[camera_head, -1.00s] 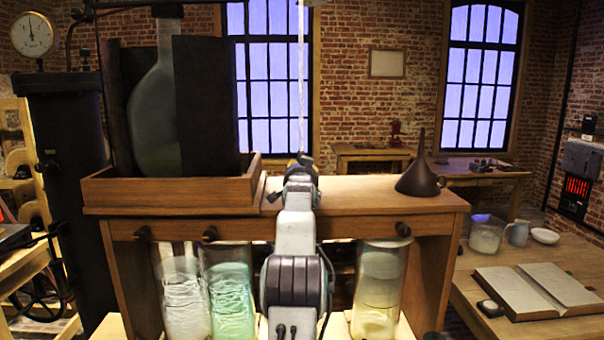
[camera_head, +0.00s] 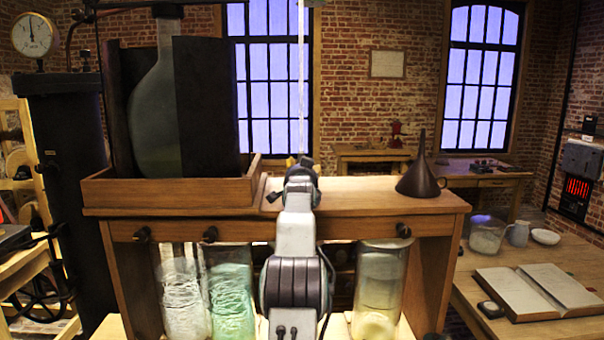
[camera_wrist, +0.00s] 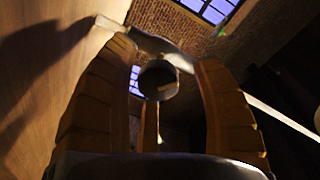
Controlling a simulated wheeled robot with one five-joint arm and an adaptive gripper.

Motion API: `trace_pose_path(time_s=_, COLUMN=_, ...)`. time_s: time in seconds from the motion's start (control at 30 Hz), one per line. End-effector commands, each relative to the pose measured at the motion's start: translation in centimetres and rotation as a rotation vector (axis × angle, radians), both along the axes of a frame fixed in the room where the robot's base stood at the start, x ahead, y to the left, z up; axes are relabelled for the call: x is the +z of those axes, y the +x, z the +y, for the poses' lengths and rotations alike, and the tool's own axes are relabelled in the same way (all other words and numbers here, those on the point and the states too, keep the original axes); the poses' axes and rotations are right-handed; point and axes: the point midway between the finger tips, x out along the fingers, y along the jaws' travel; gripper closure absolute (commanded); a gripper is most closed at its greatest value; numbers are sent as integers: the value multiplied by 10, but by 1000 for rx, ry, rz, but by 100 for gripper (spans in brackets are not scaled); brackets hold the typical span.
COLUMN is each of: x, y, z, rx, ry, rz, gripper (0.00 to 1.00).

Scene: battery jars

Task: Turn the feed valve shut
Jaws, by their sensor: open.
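In the wrist view, a dark round fitting (camera_wrist: 158,80) with a pale grey bar (camera_wrist: 140,38) across its top shows between the tips of my gripper (camera_wrist: 163,58). It looks like a valve and its handle, but I cannot be sure it is the feed valve. The two orange-brown fingers stand apart on either side of it; I cannot tell whether they touch it. A thin yellowish strand hangs below it. In the head view, my gripper (camera_head: 301,161) is small at the far end of my arm, above the bench top, and the fitting cannot be made out.
The wooden bench (camera_head: 380,205) carries a tray (camera_head: 170,195) with a large glass flask (camera_head: 155,120) and a dark funnel (camera_head: 420,178). Glass jars (camera_head: 230,295) stand beneath, with another jar (camera_head: 378,290) to the right. A thin pale vertical line (camera_head: 303,80) runs down above my gripper.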

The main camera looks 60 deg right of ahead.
Motion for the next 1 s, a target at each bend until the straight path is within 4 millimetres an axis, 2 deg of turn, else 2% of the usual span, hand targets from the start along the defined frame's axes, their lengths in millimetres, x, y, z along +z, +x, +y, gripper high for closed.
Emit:
trace_pose_path(time_s=0.37, x=0, y=-5, z=9, rx=0, ry=2, rz=1, gripper=40)
trace_pose_path(time_s=1.0, x=4, y=-38, z=68, rx=0, ry=0, rz=0, gripper=40)
